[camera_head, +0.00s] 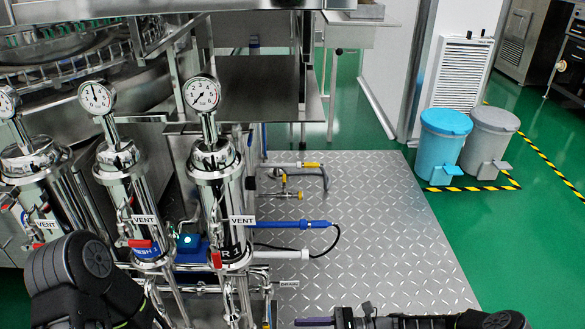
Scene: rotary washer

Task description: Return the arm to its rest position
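My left arm (85,275) comes in at the lower left as black rounded links, in front of the steel filter housings. Its gripper does not show; the arm runs out of the bottom edge. My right arm (480,320) lies along the bottom edge, coming in from the right. The end of its gripper (318,321) points left, over the checkered metal plate. Only a thin finger shows, cut by the frame edge, so its opening cannot be told. I see nothing held there.
Steel filter housings (218,205) with gauges and red-handled valves stand close to my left arm. A blue-handled tool (295,224) and pipes stick out beside them. The checkered metal plate (390,235) is mostly clear. Blue (440,145) and grey (487,143) bins stand behind.

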